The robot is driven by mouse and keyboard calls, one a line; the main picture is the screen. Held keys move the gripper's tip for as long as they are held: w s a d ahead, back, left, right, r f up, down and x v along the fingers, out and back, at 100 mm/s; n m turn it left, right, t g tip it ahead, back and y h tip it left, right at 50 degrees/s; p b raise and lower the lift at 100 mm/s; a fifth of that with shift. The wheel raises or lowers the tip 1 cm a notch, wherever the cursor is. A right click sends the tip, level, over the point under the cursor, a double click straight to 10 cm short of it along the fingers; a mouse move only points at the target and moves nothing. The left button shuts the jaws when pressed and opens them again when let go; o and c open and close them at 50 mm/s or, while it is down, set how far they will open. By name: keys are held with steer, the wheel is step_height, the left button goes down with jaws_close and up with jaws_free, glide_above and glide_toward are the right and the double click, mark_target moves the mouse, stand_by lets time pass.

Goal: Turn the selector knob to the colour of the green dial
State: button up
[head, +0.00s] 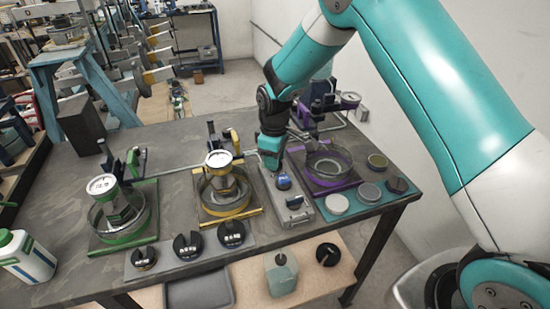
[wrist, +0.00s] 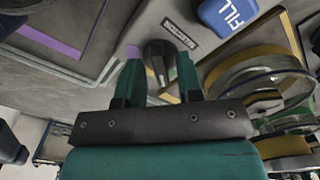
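The selector knob (wrist: 158,58) is black with a pale pointer line, beside a small label plate in the wrist view. My gripper (wrist: 158,74) has its two teal fingers apart, one on each side of the knob; I cannot tell whether they touch it. In the head view my gripper (head: 271,158) points down at the far end of a grey control box (head: 291,206) and hides the knob. The green dial (head: 103,184) is a white-faced gauge on the green-framed stand (head: 124,240) at the left. Its reading is too small to tell.
A blue FILL button (wrist: 228,14) sits close to the knob. A yellow stand (head: 232,211) is left of the box, a purple stand (head: 322,185) right. A white bottle (head: 27,257) stands at the left.

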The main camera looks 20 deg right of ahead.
stand_by(0.3)
step_height(320, 180, up, 17)
steer(key=b, duration=0.2)
steer(key=shift+r+b, duration=0.2)
steer(key=shift+b, duration=0.2)
steer(key=s+a+r+m+y, duration=0.1)
steer(key=s+a+y, duration=0.1)
steer(key=s, duration=1.3)
steer(key=s+a+r+m+y, duration=0.1)
steer(key=s+a+m+y, duration=0.1)
steer(key=s, duration=1.4)
steer(key=shift+a+r, duration=0.2)
